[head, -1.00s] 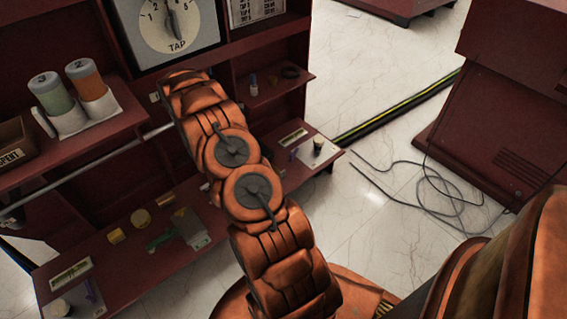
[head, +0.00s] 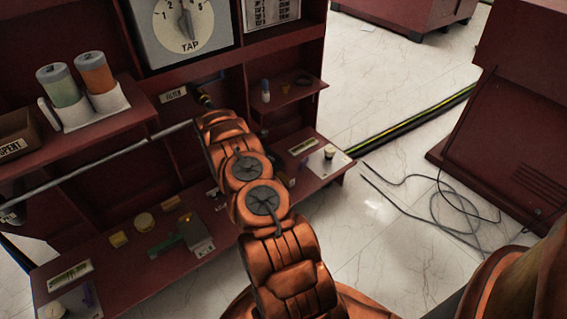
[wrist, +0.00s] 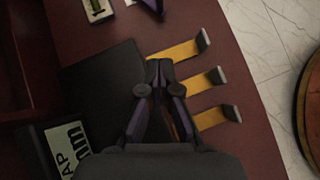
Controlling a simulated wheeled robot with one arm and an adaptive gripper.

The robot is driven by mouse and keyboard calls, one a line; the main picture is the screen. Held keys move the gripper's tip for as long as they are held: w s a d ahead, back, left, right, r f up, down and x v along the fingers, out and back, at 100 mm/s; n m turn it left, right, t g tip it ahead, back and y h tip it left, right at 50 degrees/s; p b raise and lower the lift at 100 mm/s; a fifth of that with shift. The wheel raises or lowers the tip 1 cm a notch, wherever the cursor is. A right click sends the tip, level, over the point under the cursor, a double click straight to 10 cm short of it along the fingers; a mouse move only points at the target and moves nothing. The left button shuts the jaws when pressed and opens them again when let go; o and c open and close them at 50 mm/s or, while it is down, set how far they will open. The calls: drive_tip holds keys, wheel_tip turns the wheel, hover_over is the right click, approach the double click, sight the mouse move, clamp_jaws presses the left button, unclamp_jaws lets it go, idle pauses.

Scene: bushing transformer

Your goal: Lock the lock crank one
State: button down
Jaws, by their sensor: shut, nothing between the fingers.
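In the wrist view my gripper (wrist: 159,72) is shut and empty. It hangs over a dark flat panel (wrist: 100,82) on the red-brown shelf. Three yellow strips with grey end blocks, the far one (wrist: 180,51), the middle one (wrist: 200,81) and the near one (wrist: 213,117), lie to its right. I cannot tell which part, if any, is lock crank one. In the head view my arm hides the gripper. A dark handle-like part (head: 204,97) sticks out of the cabinet beside a small label (head: 173,95).
The TAP dial (head: 185,20) is above. A long grey rod (head: 105,165) crosses the cabinet front. Orange (head: 96,71) and green (head: 60,86) canisters stand on the left shelf. The lower shelf holds a green tool (head: 167,244). Loose cables (head: 445,212) lie on the floor.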

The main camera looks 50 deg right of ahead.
drive_tip(key=b+x, duration=0.3)
drive_tip(key=x, duration=0.7)
drive_tip(key=shift+a+f, duration=0.1)
drive_tip(key=shift+a, duration=0.05)
drive_tip(key=shift+s+d+b, duration=0.4)
drive_tip(key=shift+s+d, duration=0.3)
drive_tip(key=shift+d, duration=0.3)
drive_tip(key=shift+s+d+r, duration=0.25)
drive_tip(key=shift+s+d, duration=0.2)
drive_tip(key=shift+d, duration=0.15)
